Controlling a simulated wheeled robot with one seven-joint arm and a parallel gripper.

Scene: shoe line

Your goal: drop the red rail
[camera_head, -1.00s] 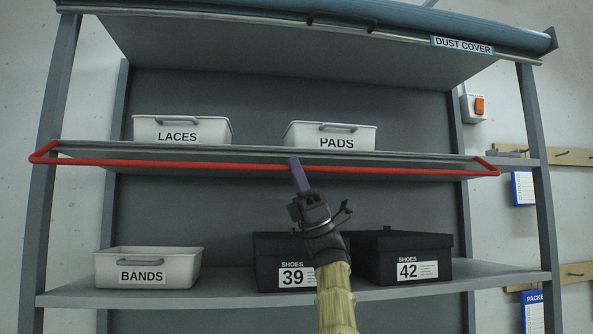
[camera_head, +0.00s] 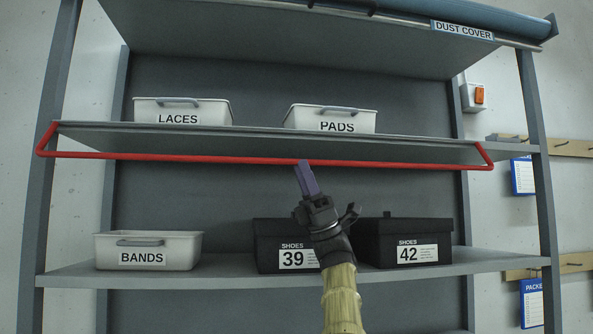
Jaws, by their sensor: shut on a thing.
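The fingers are shut on the rail there. The fingertips partly cover the bar at that spot.
White bins marked LACES (camera_head: 181,112) and PADS (camera_head: 331,119) stand on the middle shelf. Below are the BANDS bin (camera_head: 147,252) and black shoe boxes 39 (camera_head: 284,236) and 42 (camera_head: 402,237). The dust cover (camera_head: 470,14) is rolled at the top.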

